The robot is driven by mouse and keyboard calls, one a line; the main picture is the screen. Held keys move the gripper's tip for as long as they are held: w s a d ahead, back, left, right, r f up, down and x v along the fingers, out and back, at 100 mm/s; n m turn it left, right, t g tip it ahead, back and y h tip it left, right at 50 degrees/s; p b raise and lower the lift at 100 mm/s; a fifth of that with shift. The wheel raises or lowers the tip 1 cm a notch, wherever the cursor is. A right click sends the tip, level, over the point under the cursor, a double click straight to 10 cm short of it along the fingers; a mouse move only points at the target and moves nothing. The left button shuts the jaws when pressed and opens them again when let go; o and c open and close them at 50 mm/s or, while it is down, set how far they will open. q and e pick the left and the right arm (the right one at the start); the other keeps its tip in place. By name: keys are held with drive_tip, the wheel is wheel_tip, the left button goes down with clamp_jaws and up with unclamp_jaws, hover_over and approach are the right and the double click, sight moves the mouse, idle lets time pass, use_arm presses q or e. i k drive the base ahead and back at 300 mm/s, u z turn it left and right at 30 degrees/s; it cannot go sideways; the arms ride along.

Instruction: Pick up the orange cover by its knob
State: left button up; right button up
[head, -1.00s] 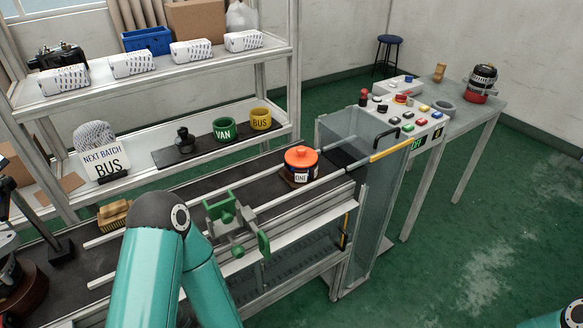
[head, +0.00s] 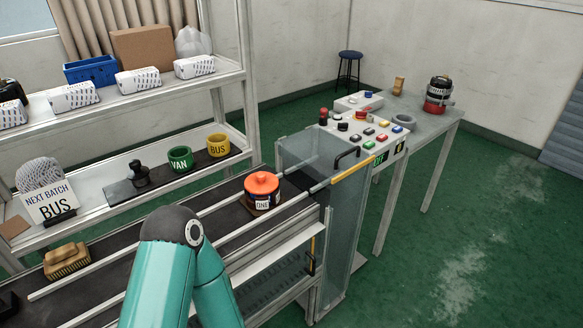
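The orange cover (head: 262,184) with its small round knob on top sits upright toward the right end of the dark conveyor. A white label reading "ONE" shows on the dark band below its top. The cover stands on a brown base and nothing touches its knob. My teal arm (head: 165,268) rises from the bottom edge, left of and nearer than the cover. Neither my left nor my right gripper shows in the head view.
Two pale rails (head: 120,255) run along the conveyor. A clear-walled box (head: 340,225) with a yellow-gripped bar stands right of the cover, beside a button panel (head: 372,128). Green "VAN" (head: 180,159) and yellow "BUS" (head: 218,146) rings sit on the shelf behind. A brush (head: 67,261) lies left.

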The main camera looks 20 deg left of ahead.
sight(260, 183)
drive_tip(key=z, duration=0.05)
drive_tip(key=i, duration=1.1)
drive_tip(key=u, duration=0.4)
